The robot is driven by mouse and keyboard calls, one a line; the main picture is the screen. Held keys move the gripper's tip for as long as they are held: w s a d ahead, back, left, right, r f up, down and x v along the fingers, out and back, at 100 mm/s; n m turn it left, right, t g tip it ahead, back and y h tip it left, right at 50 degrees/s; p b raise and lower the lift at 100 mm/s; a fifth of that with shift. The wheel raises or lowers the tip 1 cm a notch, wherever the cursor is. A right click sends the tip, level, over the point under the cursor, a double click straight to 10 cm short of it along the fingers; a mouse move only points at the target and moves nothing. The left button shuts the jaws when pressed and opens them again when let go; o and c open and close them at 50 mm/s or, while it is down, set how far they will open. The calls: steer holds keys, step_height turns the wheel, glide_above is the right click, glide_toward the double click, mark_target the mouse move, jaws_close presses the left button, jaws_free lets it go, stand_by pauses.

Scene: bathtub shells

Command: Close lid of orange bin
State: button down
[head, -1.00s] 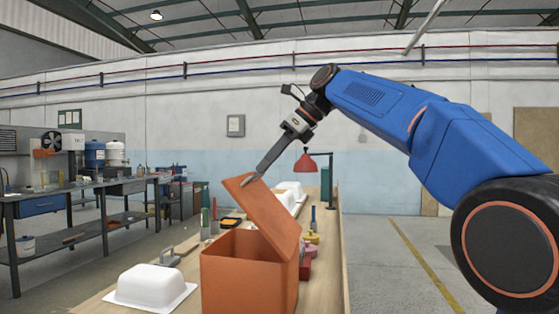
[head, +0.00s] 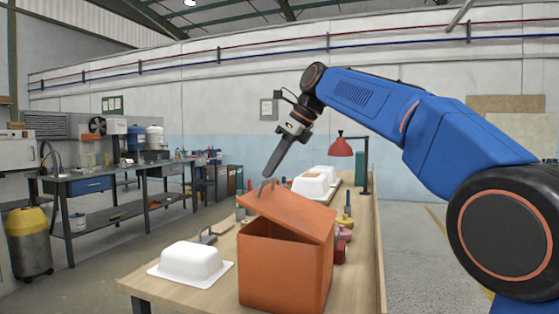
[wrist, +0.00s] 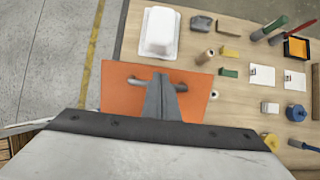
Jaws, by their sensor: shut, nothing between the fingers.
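The orange bin (head: 270,275) stands on the near part of the workbench. Its orange lid (head: 288,213) is partly open: it tilts up to the left, with a dark gap over the bin's left side, and its lower edge is at the right. A grey handle shows on the lid's raised end. My gripper (head: 268,175) is shut and empty, pointing down at that end, close to the handle. In the wrist view the fingers (wrist: 160,82) overlap the handle (wrist: 185,83) above the lid (wrist: 122,98); I cannot tell whether they touch.
A white tub shell (head: 190,262) lies left of the bin on the wooden bench (head: 150,287). More white shells (head: 312,184), a red lamp (head: 341,147) and several small tools stand behind it. Floor is open left of the bench.

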mark_target(265, 193)
steer(key=a+f, duration=0.1)
steer(key=a+f+h, duration=0.1)
steer(key=shift+w+f, duration=0.3)
steer(key=shift+x, duration=2.65)
steer(key=shift+s, duration=0.1)
steer(key=shift+d, duration=0.1)
